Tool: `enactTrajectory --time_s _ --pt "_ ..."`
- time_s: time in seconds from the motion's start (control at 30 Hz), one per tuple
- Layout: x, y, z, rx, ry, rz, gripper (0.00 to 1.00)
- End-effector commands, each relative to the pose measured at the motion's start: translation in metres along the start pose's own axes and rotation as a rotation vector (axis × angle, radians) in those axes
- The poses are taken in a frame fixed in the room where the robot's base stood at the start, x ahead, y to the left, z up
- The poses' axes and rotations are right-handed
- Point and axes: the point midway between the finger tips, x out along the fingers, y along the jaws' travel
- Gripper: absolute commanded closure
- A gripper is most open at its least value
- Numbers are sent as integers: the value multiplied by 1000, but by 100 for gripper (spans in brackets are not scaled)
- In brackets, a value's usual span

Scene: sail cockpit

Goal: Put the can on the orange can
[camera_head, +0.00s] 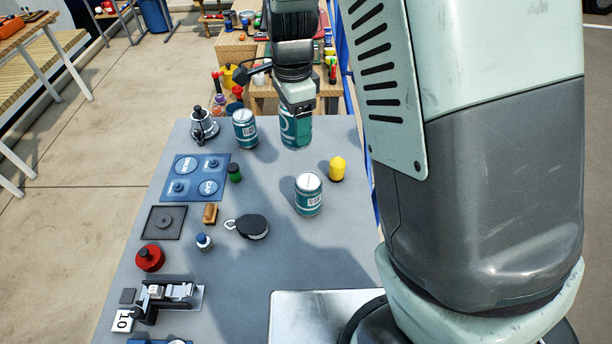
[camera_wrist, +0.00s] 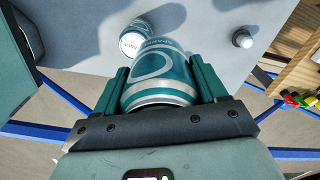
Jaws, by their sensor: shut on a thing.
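My gripper (camera_head: 296,105) is shut on a teal can (camera_head: 296,132) and holds it upright near the table's far edge; whether its bottom clears the table is hard to tell. The wrist view shows this can (camera_wrist: 160,80) between my two fingers. A second teal can (camera_head: 309,196) stands upright nearer the camera. A third teal can (camera_head: 245,130) stands left of my gripper. I see no plainly orange can.
On the grey table (camera_head: 270,270) stand a yellow capped cylinder (camera_head: 337,169), a silver winch (camera_head: 203,124), a blue panel (camera_head: 194,177), a black pulley block (camera_head: 252,227) and a red knob (camera_head: 150,258). Wooden crates (camera_head: 236,48) stand beyond the table. The table's lower middle is fairly clear.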

Motion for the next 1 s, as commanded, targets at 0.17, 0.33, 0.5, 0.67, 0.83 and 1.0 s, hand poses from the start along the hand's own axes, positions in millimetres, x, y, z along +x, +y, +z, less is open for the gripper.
enactTrajectory --time_s 0.17,0.33,0.5,0.67,0.83,1.0 --pt "-24 38 -5 -177 -5 -3 74" --pt "-20 53 -6 -248 -8 3 74" --pt "12 54 -6 -253 -8 6 74" --pt "31 53 -6 -251 -7 1 74" --pt "52 54 -6 -251 -8 3 74" --pt "70 53 -6 -251 -7 1 74"
